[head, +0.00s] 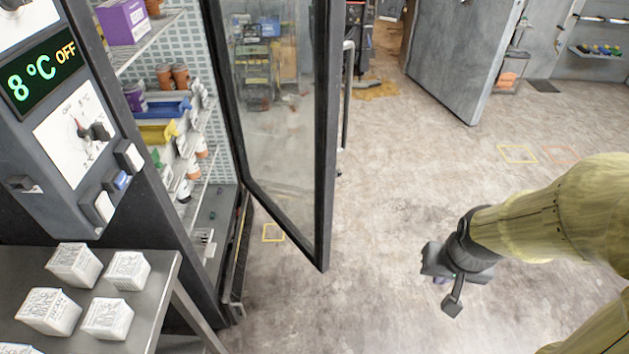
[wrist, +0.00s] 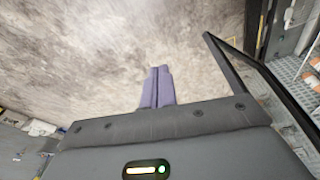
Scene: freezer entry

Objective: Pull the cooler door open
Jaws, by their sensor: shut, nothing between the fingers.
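The cooler door (head: 322,140), a dark-framed glass door, stands swung out from the cooler, with the shelves showing behind and left of it. Its grey bar handle (head: 346,100) runs upright on the outer side. In the wrist view the door frame (wrist: 235,72) is at the upper right. My gripper (head: 440,283) is to the right of the door, over open floor and apart from door and handle. In the wrist view its two purple fingers (wrist: 157,87) are together with nothing between them.
A control panel (head: 75,125) reading 8 °C OFF is at the left. A metal table (head: 150,300) with several white boxes stands below it. Shelves (head: 150,40) hold bottles and bins. A large grey door (head: 462,60) stands at the back. The floor between is clear.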

